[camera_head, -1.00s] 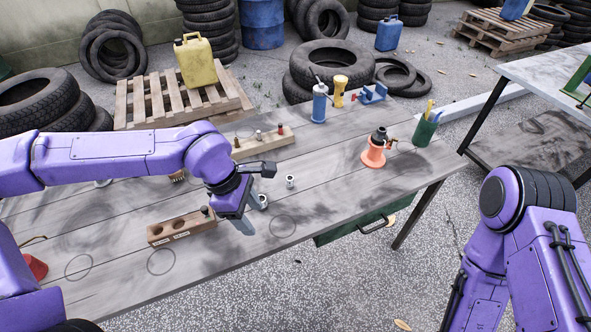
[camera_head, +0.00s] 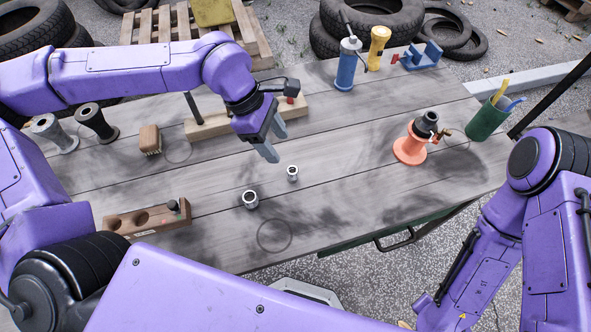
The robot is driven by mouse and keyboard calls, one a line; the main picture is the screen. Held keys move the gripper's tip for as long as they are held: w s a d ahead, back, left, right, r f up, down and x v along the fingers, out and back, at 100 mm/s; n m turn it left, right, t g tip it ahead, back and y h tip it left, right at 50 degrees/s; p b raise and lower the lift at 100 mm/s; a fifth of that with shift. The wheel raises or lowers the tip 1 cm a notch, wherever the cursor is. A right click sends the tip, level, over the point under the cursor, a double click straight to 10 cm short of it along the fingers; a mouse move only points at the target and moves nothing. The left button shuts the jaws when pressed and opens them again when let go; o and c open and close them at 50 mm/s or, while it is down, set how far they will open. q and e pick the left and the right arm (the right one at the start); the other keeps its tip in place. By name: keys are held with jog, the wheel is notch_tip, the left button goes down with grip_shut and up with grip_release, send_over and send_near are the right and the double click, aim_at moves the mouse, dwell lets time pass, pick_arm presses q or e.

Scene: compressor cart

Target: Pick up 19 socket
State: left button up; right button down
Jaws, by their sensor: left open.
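Two silver sockets stand on the grey wooden table: a larger one (camera_head: 250,199) and a smaller one (camera_head: 292,173) to its right and farther back. I cannot read a size on either. A wooden socket holder (camera_head: 150,218) with round holes and small labels lies left of them; a dark piece stands at its right end. My left gripper (camera_head: 274,143) is open and empty, its fingers pointing down, just behind and left of the smaller socket, apart from both sockets. My right arm shows at the right, but its gripper is out of view.
A wooden rail (camera_head: 208,127) with pegs lies behind my left gripper. A brush (camera_head: 150,140) and grey spools (camera_head: 97,124) stand at the left. An orange-based tool (camera_head: 410,150), a blue bottle (camera_head: 346,66) and a green cup (camera_head: 487,121) stand right and back. The table around the sockets is clear.

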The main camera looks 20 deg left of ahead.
aim_at(292, 170)
pick_arm(q)
jog(key=x, duration=0.5)
jog(key=shift+w+a, duration=0.1)
jog(key=shift+w, duration=0.15)
jog(key=x, duration=0.2)
jog(key=s+x, duration=0.1)
jog(key=x, duration=0.1)
jog(key=shift+s+f, duration=0.1)
jog(key=shift+f, duration=0.25)
jog(key=shift+d+f, duration=0.4)
jog(key=shift+f, duration=0.05)
grip_shut()
